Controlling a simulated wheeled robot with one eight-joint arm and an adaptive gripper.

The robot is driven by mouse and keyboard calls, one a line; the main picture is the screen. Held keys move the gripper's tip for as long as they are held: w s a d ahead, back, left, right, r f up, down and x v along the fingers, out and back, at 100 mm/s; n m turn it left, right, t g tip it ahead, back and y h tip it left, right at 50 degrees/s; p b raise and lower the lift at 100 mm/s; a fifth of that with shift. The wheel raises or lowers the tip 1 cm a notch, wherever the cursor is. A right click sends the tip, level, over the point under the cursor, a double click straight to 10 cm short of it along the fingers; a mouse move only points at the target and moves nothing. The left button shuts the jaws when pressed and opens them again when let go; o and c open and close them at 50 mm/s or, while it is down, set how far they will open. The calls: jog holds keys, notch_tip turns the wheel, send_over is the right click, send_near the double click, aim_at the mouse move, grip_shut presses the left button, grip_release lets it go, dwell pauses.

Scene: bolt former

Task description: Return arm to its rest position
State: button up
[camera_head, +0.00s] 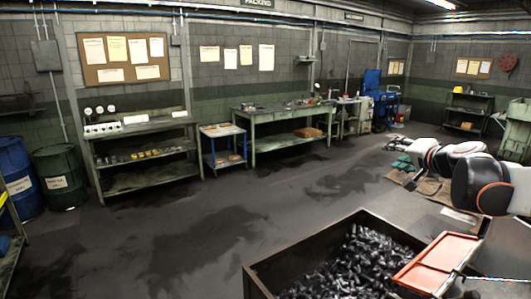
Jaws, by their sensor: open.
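Part of my arm (483,183), white with black joints and orange rings, reaches in from the right edge in the head camera view. It is above the floor and to the right of a large dark bin. I cannot make out my gripper's fingers in this view.
The dark open bin (300,243) full of metal bolts (360,262) stands front right, beside an orange-red tray (438,262). Green benches (137,127) line the back wall. Blue (17,170) and green (60,177) drums stand left. The middle floor (190,225) is clear.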

jog(key=w+a+r+m+t+p, duration=0.1)
jog(key=w+a+r+m+t, duration=0.2)
jog(key=a+r, duration=0.8)
jog(key=s+a+r, duration=0.1)
jog(key=s+a, duration=0.2)
jog(key=a, duration=0.4)
jog(key=s+a+r, duration=0.2)
jog(key=s+a, duration=0.1)
jog(key=a, duration=0.3)
jog(key=s+f+n+g+b, duration=0.3)
jog(key=s+f+n+g, duration=0.2)
jog(key=s+f, duration=1)
jog(key=s+d+f+n+g+b, duration=0.1)
jog(key=s+f+n+g+b, duration=0.2)
jog(key=s+f+n, duration=0.6)
jog(key=s+f+g, duration=0.2)
jog(key=s+f, duration=0.4)
jog(key=f, duration=0.7)
jog(key=shift+d+f+g+b, duration=0.2)
jog(key=shift+g+b, duration=0.1)
jog(key=shift+b, duration=0.1)
